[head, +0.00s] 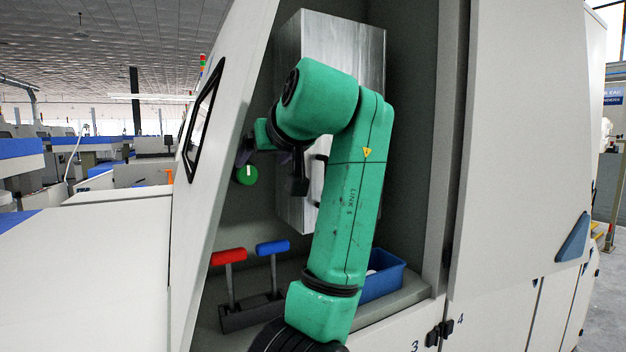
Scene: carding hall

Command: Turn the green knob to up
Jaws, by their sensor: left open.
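The green knob (246,174) is a small round disc with a short white mark that looks upright. It sits inside the open machine bay, left of a metal box. My left gripper (244,156) is at the end of the green arm, just above the knob in the picture. It is open, and its fingers are small, dark and partly hidden by my wrist. I cannot tell whether they touch the knob. My right gripper is not in view.
A tall metal box (307,40) with a handle stands behind my arm. Below are a red lever (229,256), a blue lever (272,247) and a blue bin (385,283), partly hidden by my arm. The slanted white panel (222,120) borders the bay on the left.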

